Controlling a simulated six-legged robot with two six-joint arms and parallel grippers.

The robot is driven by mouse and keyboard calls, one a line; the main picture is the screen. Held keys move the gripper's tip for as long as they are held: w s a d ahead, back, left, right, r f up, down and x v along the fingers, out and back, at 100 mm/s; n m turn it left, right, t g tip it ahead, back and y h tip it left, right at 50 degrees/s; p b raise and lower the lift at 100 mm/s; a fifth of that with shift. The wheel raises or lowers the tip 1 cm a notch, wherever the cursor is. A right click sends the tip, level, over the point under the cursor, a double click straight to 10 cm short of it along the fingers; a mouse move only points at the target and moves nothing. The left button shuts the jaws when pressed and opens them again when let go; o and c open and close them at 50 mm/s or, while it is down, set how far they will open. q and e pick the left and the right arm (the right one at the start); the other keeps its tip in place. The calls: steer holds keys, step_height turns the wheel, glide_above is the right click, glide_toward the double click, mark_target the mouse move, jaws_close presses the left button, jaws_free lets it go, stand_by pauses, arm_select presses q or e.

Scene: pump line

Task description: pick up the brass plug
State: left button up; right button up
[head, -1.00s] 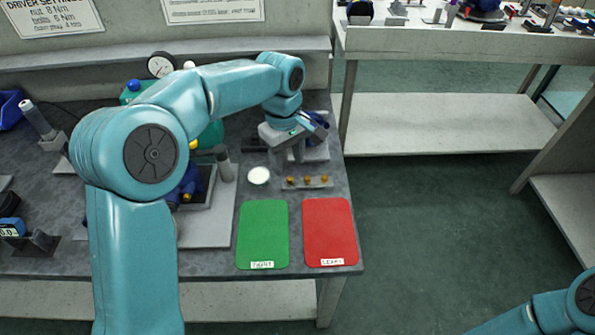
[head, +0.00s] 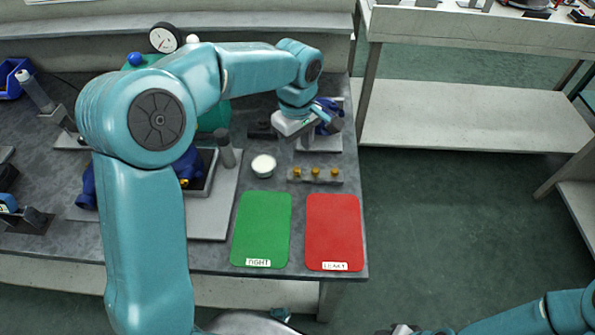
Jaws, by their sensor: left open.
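Three small brass plugs (head: 315,172) stand in a row in a grey rack (head: 342,178) near the bench's right edge. My left arm reaches across the bench, and its gripper (head: 312,122) is above the bench behind the rack. It is open, apart from the plugs, with its fingers hard to make out against a blue and grey device (head: 328,112). My right arm comes in at the lower right. Its gripper (head: 403,330) barely shows at the bottom edge, and its jaws cannot be read.
A green mat marked TIGHT (head: 261,228) and a red mat marked LEAKY (head: 333,230) lie in front of the rack. A white round dish (head: 263,165) sits left of it. A grey cylinder (head: 226,148) stands further left. Another table (head: 470,115) stands at the right across open floor.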

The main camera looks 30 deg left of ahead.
mark_target(296, 169)
arm_select(q)
step_height(296, 169, down, 7)
steer(key=shift+s+r+b, duration=0.15)
steer(key=shift+b, duration=0.4)
jaws_close()
